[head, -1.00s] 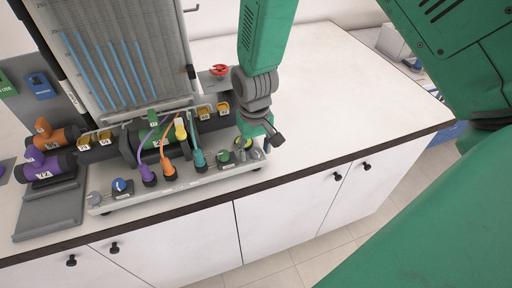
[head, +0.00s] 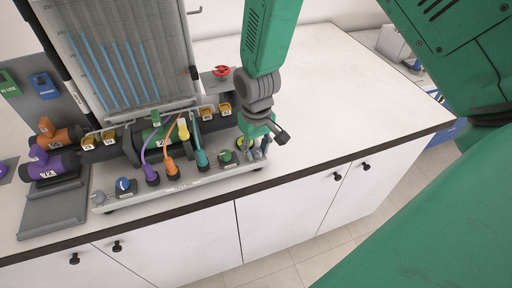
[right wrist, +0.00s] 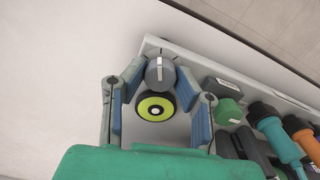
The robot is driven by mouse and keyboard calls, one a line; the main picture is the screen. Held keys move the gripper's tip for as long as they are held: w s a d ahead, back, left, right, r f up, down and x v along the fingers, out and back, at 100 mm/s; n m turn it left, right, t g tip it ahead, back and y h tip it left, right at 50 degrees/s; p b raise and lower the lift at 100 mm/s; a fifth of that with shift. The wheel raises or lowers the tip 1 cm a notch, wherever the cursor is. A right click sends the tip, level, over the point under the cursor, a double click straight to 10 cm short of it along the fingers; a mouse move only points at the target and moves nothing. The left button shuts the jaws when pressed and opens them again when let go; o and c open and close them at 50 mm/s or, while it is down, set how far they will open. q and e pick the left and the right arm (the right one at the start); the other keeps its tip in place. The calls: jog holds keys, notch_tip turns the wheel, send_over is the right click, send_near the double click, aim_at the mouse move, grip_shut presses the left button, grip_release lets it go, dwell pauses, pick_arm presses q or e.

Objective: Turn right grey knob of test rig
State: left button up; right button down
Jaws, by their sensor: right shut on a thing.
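The test rig (head: 180,182) is a light base with a tilted manometer board (head: 118,60) above it, at the left of the head view. Its right grey knob (right wrist: 160,71) is at the rig's end corner in the right wrist view, with dark marks on the panel beside it. My right gripper (right wrist: 161,80) has one finger on each side of this knob and is shut on it. In the head view my right gripper (head: 258,150) reaches down to the rig's right end and mostly hides the knob. My left gripper is not in view.
A yellow-green round part (right wrist: 155,105) with a black rim lies between the fingers, behind the knob. The white counter (head: 340,85) is clear at right.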

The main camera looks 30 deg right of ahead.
aim_at(256, 149)
jog(key=c, duration=1.4)
grip_release()
jog(key=shift+d, duration=0.1)
jog(key=shift+o, duration=0.7)
jog(key=shift+w+f, duration=0.1)
jog(key=shift+w, duration=0.05)
jog(key=shift+a+r, duration=0.2)
jog(key=shift+r, duration=0.15)
notch_tip(256, 149, up, 11)
jog(key=shift+d, duration=0.2)
jog(key=shift+w+r, duration=0.1)
